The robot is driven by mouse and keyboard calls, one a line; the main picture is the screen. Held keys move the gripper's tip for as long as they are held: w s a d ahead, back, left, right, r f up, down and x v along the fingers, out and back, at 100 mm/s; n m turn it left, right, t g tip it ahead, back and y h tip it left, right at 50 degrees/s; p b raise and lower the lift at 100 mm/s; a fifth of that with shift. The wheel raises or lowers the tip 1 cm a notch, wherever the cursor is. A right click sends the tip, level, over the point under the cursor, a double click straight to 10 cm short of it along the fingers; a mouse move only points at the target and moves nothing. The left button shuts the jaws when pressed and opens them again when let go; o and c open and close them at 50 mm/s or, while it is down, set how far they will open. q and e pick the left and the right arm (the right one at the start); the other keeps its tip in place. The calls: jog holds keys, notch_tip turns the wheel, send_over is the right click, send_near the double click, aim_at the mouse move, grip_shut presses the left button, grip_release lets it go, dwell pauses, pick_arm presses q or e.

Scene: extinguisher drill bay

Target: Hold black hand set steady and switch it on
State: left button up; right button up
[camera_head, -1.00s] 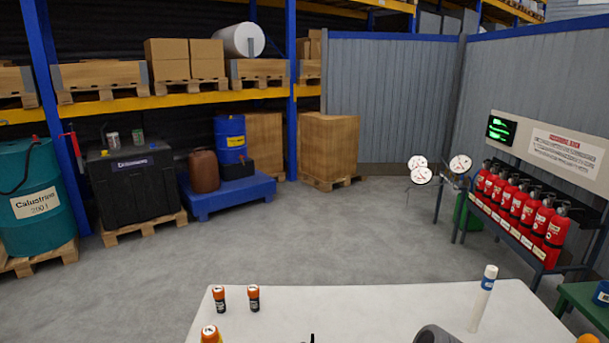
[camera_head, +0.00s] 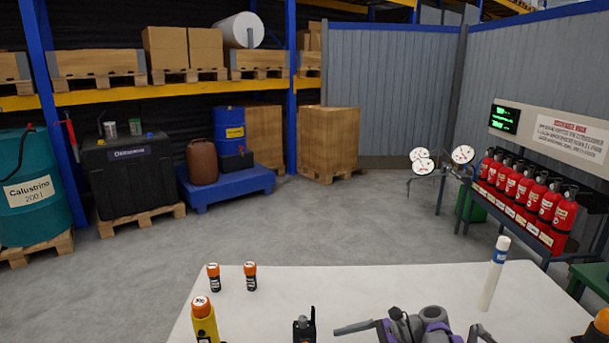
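The black hand set (camera_head: 304,328) stands at the bottom edge of the head view, on the white table (camera_head: 340,283). Only its upper part shows, with a short black stub on top and a small orange patch on its front. Its lower part is cut off by the frame, and I cannot tell whether it is on. Neither of my grippers shows, and nothing is seen touching the hand set.
On the table are a yellow, orange-capped device (camera_head: 205,322), two small orange-topped cylinders (camera_head: 214,278) (camera_head: 250,276), a grey and purple device (camera_head: 432,322) right of the hand set and a white tube (camera_head: 494,274). Red extinguishers (camera_head: 530,198) stand behind right.

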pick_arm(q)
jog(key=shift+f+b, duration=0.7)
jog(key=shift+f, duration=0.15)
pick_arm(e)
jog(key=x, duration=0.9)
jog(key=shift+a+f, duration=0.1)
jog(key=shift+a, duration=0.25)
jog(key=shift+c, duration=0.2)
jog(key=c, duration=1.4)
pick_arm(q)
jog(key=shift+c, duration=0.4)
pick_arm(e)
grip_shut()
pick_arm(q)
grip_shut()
